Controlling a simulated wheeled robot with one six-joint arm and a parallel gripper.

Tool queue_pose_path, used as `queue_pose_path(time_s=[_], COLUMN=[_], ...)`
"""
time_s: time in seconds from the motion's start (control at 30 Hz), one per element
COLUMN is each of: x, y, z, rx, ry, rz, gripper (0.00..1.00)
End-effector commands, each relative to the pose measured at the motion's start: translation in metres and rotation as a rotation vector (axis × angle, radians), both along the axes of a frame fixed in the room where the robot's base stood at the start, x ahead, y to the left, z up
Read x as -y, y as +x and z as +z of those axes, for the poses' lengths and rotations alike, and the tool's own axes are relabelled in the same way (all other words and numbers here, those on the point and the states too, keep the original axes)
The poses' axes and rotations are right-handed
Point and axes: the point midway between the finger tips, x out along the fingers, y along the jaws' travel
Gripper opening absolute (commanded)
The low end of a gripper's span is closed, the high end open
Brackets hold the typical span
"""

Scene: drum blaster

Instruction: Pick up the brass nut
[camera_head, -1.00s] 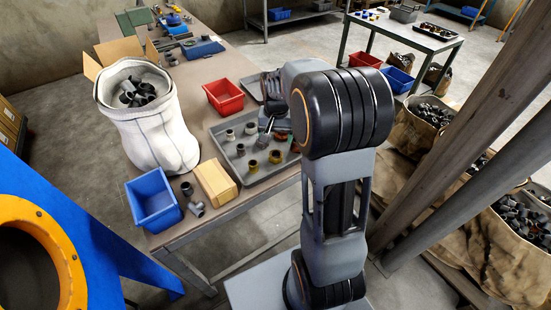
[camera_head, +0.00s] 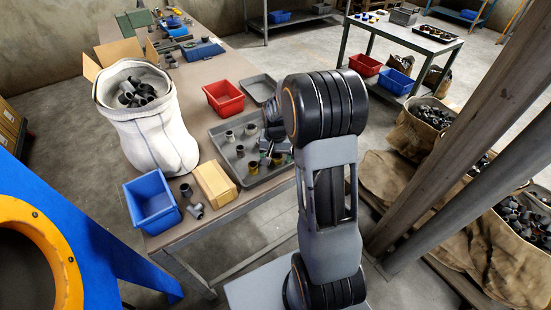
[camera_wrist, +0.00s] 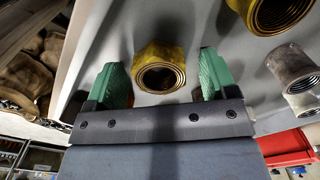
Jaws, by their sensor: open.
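A brass nut (camera_wrist: 159,70), yellow outside with inner rings, stands on the grey tray (camera_wrist: 200,22) in the wrist view. My gripper (camera_wrist: 166,76) is open, with one green finger on each side of this piece and a gap on both sides. I cannot tell whether the fingertips reach down to it. A second, similar brass piece (camera_wrist: 278,12) is at the top right. In the head view, a brass piece (camera_head: 253,167) shows at the near part of the tray (camera_head: 222,130). My arm hides part of the tray there.
Grey fittings (camera_wrist: 293,68) stand close by on the right in the wrist view. In the head view, a red bin (camera_head: 223,98), a blue bin (camera_head: 153,200), a wooden block (camera_head: 215,184) and a white sack (camera_head: 155,125) stand around the tray.

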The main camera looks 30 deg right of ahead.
Motion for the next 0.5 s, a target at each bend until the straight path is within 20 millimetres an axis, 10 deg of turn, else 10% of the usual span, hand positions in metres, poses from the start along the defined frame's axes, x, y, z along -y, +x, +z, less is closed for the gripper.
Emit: queue_pose_path(time_s=[0.5], x=[0.0000], y=[0.0001], z=[0.0005], rx=[0.000], ry=[0.000], rz=[0.000], gripper=[0.44])
